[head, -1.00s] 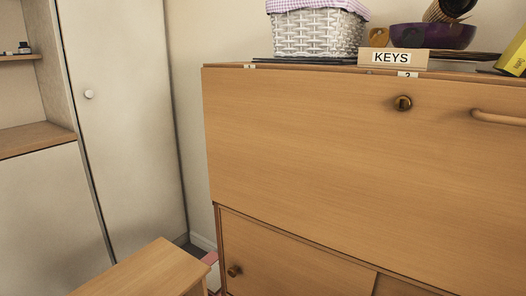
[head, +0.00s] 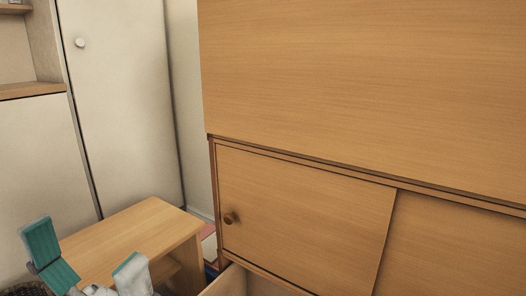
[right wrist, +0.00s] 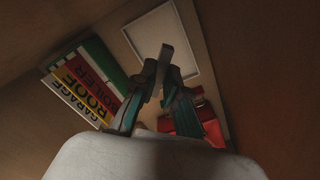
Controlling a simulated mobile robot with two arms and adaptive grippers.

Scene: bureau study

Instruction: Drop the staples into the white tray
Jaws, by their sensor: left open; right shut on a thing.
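In the right wrist view my right gripper (right wrist: 160,85) has its teal fingers closed on a slim grey bar, which looks to be the staples (right wrist: 164,62). The white tray (right wrist: 194,40), a thin pale rectangular frame, lies beyond the fingertips. The bar overlaps the tray's near part in the picture; its height above it is unclear. In the head view my left gripper (head: 86,252) is open and empty at the lower left, in front of a low wooden table. The right gripper, tray and staples are not in the head view.
Beside the tray lie folders marked GARAGE, ROOF and BOILER (right wrist: 90,85) and a red object (right wrist: 190,118), with brown walls around. The head view shows a wooden bureau (head: 350,70), an open drawer (head: 228,283) below and the low table (head: 125,235).

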